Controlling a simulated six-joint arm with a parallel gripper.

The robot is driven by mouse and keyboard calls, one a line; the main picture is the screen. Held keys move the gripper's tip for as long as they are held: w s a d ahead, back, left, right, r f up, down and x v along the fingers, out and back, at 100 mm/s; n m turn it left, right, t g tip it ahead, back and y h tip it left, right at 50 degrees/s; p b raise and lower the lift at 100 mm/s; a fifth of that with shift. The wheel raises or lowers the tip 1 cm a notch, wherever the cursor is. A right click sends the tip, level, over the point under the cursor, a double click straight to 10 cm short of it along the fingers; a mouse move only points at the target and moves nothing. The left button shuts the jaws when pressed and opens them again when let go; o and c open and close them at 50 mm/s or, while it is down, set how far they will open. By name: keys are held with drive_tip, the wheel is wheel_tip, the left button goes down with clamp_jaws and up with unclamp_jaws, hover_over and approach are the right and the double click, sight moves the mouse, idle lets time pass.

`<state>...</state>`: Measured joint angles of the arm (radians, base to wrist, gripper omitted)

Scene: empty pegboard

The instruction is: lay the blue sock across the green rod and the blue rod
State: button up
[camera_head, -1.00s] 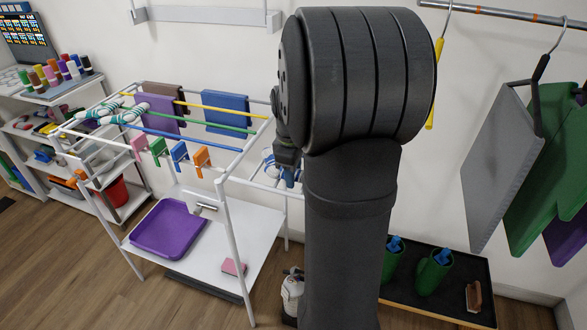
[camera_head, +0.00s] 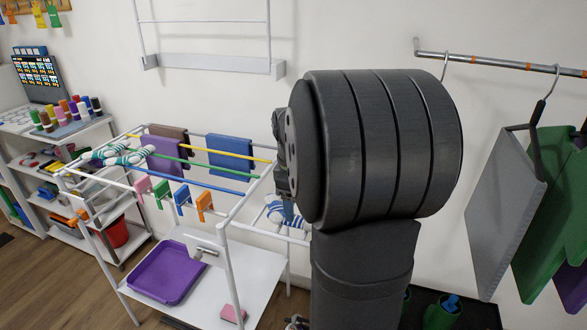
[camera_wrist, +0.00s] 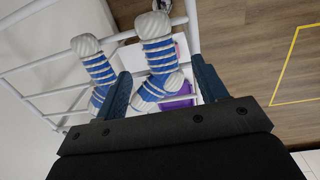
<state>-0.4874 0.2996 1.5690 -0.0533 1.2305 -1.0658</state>
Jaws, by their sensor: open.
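Two blue-and-white striped socks hang on a white rail at the rack's right end. The blue sock (camera_wrist: 158,55) between my fingers and a second one (camera_wrist: 97,68) to its left show in the wrist view. In the head view the socks (camera_head: 277,212) are partly hidden by my arm. My gripper (camera_wrist: 161,66) is open, one finger on each side of the right sock; I cannot tell whether they touch it. The green rod (camera_head: 212,168) and the blue rod (camera_head: 213,186) run across the rack, left of my arm in the head view.
A yellow rod (camera_head: 257,159) runs behind the green one. Purple (camera_head: 168,156), brown and blue cloths (camera_head: 229,150) hang on the rack. Teal-striped socks (camera_head: 128,157) lie at its left. Coloured clips (camera_head: 182,201) hang in front. A purple tray (camera_head: 166,273) rests below.

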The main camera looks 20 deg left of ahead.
wheel_tip(320, 180, up, 12)
drive_tip(key=shift+s+f, duration=0.2)
drive_tip(key=shift+s, duration=0.15)
drive_tip(key=shift+a, duration=0.1)
drive_tip(key=f, duration=1.1)
drive_tip(key=w+f, duration=0.1)
drive_tip(key=f, duration=0.5)
drive_tip(key=shift+d+f, duration=0.2)
drive_tip(key=shift+r, duration=0.45)
drive_tip(key=shift+f, duration=0.1)
